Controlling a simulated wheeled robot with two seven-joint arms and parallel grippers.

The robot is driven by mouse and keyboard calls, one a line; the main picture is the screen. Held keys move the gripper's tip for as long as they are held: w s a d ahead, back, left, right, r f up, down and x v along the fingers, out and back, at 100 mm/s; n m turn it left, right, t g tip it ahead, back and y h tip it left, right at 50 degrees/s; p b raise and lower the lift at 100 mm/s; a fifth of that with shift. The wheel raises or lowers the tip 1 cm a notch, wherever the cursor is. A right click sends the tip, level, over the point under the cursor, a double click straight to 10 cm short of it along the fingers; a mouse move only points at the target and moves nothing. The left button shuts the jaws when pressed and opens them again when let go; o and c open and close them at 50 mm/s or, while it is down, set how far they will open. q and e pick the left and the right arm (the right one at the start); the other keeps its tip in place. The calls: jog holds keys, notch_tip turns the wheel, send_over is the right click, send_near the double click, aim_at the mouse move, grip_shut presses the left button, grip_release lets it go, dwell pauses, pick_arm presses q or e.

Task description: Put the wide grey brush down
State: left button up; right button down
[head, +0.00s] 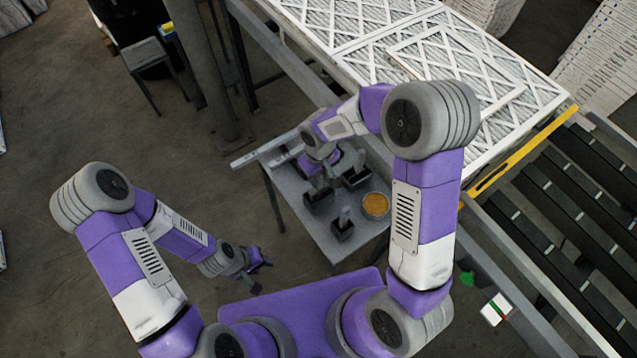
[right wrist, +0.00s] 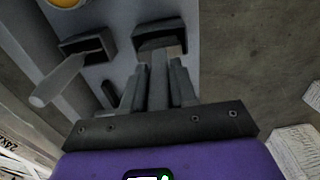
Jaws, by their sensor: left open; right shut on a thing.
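My right gripper (right wrist: 158,75) is shut on the wide grey brush (right wrist: 158,57), gripping its grey handle. The brush's far end is at the opening of a dark open box (right wrist: 160,32); I cannot tell whether it is inside or just above it. In the head view my right gripper (head: 322,180) is over the small grey table (head: 318,238), and my arm hides the brush. My left gripper (head: 262,264) is open and empty, low and left of the table.
Another dark box (head: 343,230) on the table has a pale handle (head: 344,214) standing in it. A round container with yellow contents (head: 375,204) is beside it. White pleated filters (head: 440,65) lie behind, and a roller conveyor (head: 565,215) is at right.

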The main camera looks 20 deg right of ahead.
aim_at(319, 189)
notch_tip(319, 189, down, 3)
jog(key=shift+s+f, duration=0.1)
jog(key=shift+f, duration=0.3)
jog(key=shift+f+b, duration=0.2)
jog(key=shift+b, duration=0.1)
jog(key=c, duration=1)
grip_release()
jog(key=shift+o, duration=0.2)
jog(key=shift+r, duration=0.1)
jog(key=shift+r, duration=0.1)
